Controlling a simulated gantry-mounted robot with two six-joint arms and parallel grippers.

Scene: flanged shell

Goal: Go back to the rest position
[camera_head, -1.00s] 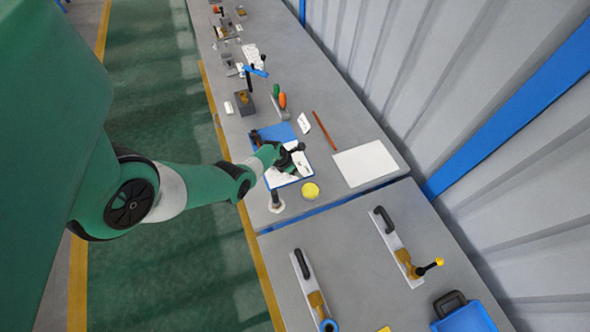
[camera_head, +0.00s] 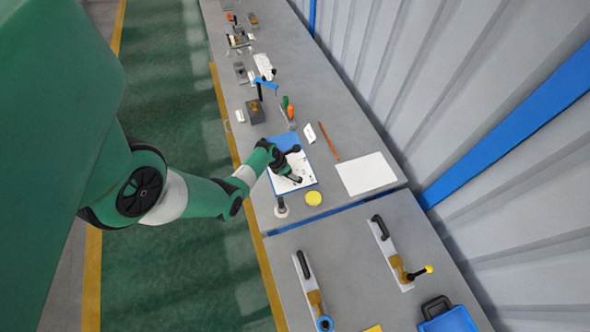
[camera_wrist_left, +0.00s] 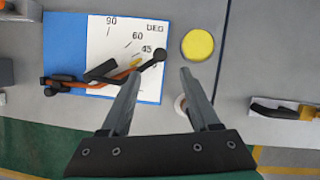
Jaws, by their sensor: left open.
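My left gripper (camera_head: 292,176) is over a blue board with a white sheet (camera_head: 308,178) on the bench. In the left wrist view my left gripper (camera_wrist_left: 160,84) is open, with nothing between its two fingers. The sheet (camera_wrist_left: 105,55) carries angle marks and "DEG". An orange and black tool (camera_wrist_left: 92,82) lies across the lower part of the blue board (camera_wrist_left: 66,55) in that view, its round black end near the left finger. My right gripper is in neither view.
A yellow disc (camera_head: 313,198) and a small post on a round base (camera_head: 281,208) stand near the board. A white panel (camera_head: 366,174) lies to the right. Nearer are two handled fixtures (camera_head: 307,283) (camera_head: 389,250) and a blue bin (camera_head: 449,320). A corrugated wall (camera_head: 500,110) borders the bench.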

